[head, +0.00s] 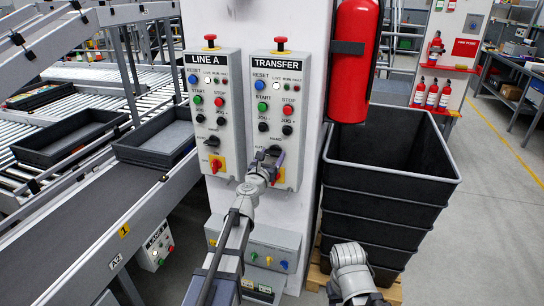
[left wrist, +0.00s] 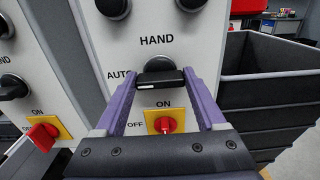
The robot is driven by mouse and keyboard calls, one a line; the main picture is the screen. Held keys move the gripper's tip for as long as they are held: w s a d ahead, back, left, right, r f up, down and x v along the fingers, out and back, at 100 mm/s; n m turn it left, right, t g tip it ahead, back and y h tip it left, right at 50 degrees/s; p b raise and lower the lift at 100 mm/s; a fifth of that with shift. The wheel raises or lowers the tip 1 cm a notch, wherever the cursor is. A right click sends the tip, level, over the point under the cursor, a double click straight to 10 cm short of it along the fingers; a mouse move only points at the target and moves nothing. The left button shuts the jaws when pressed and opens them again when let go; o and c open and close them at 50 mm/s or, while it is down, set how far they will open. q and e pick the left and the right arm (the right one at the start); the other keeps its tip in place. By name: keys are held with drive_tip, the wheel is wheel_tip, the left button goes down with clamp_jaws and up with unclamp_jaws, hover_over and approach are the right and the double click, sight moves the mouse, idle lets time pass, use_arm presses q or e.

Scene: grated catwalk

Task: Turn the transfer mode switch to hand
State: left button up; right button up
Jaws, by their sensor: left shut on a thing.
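The TRANSFER panel (head: 279,110) is a light grey box on the white column, with a red mushroom button on top. Its transfer mode switch (left wrist: 159,68) is a black selector knob, with HAND printed above it and AUTO to its left. The knob's bar lies about level in the left wrist view, its left end towards AUTO. My left gripper (left wrist: 159,80) is shut on the knob, one purple finger at each side. In the head view my left gripper (head: 268,155) covers the switch. My right gripper is out of view; only part of that arm shows.
A red and yellow ON/OFF switch (left wrist: 164,122) sits just below the knob. The LINE A panel (head: 214,110) is close on the left. A fire extinguisher (head: 354,60) and stacked black bins (head: 385,195) stand right. A conveyor (head: 90,200) runs at left.

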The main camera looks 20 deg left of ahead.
use_arm(q)
drive_tip(key=shift+m, duration=0.3)
drive_tip(key=m, duration=0.3)
drive_tip(key=shift+d+m, duration=0.1)
drive_tip(key=shift+m, duration=0.3)
drive_tip(key=m, duration=0.4)
drive_tip(key=shift+m, duration=0.3)
drive_tip(key=m, duration=0.4)
drive_tip(key=shift+f, duration=0.1)
drive_tip(key=shift+d+m, duration=0.1)
drive_tip(key=shift+m, duration=2.3)
drive_tip(key=o, duration=1.3)
drive_tip(key=shift+s, duration=0.15)
